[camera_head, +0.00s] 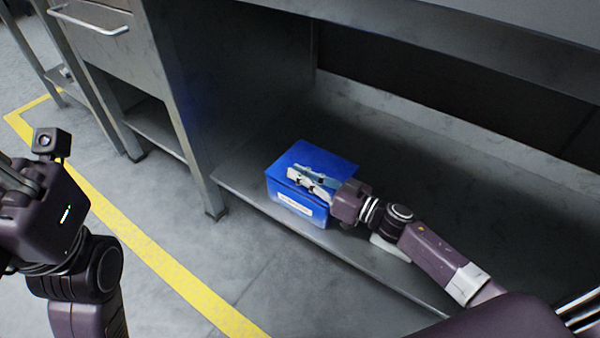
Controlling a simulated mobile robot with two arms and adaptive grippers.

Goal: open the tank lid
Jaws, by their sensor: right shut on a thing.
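A blue box-shaped tank (282,194) with a pale label on its front stands upright on the low metal shelf. Its flat blue lid (305,153) lies on top, and I see no clear gap under it. My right gripper (306,179) reaches in from the right, over the top of the tank. Its light fingers are shut at the lid and cover part of it, so the exact grip point is hidden. My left gripper (14,178) is at the left edge, away from the tank. Its fingers are partly cut off by the frame.
The low shelf (470,205) has free room behind and right of the tank. A white object (391,248) lies under my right arm, partly hidden. The bench top (430,35) overhangs the shelf, and a metal leg (180,110) stands to the left. A yellow line (150,255) crosses the floor.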

